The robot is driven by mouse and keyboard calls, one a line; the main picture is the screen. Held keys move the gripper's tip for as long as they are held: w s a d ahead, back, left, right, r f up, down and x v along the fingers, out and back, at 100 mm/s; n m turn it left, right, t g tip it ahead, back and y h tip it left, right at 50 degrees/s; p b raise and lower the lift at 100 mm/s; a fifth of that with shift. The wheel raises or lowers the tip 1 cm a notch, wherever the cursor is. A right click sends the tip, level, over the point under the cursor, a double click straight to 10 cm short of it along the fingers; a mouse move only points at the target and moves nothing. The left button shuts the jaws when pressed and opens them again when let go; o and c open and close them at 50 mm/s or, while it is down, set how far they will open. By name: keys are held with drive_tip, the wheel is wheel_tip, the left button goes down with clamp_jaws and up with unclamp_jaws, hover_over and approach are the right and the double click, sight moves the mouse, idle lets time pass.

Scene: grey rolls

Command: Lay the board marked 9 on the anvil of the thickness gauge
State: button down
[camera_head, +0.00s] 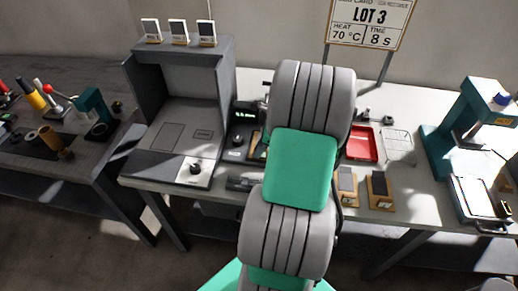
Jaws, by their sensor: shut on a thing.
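My green and grey arm (300,183) rises through the middle of the view and hides part of the white bench behind it. My gripper is hidden behind the arm, so what it holds does not show.
A grey open-fronted booth (177,119) stands left. A red tray (361,144) and a wire rack (398,146) lie right of the arm. A teal press (469,115) stands far right. A lot sign (370,22) rises behind. A dark tool bench (95,165) is at far left.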

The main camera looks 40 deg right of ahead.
drive_tip(key=c, duration=1.5)
unclamp_jaws()
drive_tip(key=shift+o, duration=0.2)
drive_tip(key=p+v, duration=0.1)
drive_tip(key=v, duration=1.1)
drive_tip(key=w+a+r+n+h, duration=0.1)
drive_tip(key=w+a+r+n, duration=0.1)
drive_tip(key=a+n, duration=0.65)
drive_tip(key=w+a+r+n+h, duration=0.1)
drive_tip(key=w+a+r+n, duration=0.1)
drive_tip(key=a+n, duration=0.65)
drive_tip(key=s+a+n, duration=0.3)
drive_tip(key=a+n, duration=0.2)
drive_tip(key=a, duration=0.1)
drive_tip(key=s+a+n, duration=0.3)
drive_tip(key=a+n, duration=0.3)
drive_tip(key=a, duration=0.1)
drive_tip(key=shift+a+f+n+h, duration=0.3)
drive_tip(key=shift+f+h, duration=0.1)
drive_tip(key=shift+f, duration=0.05)
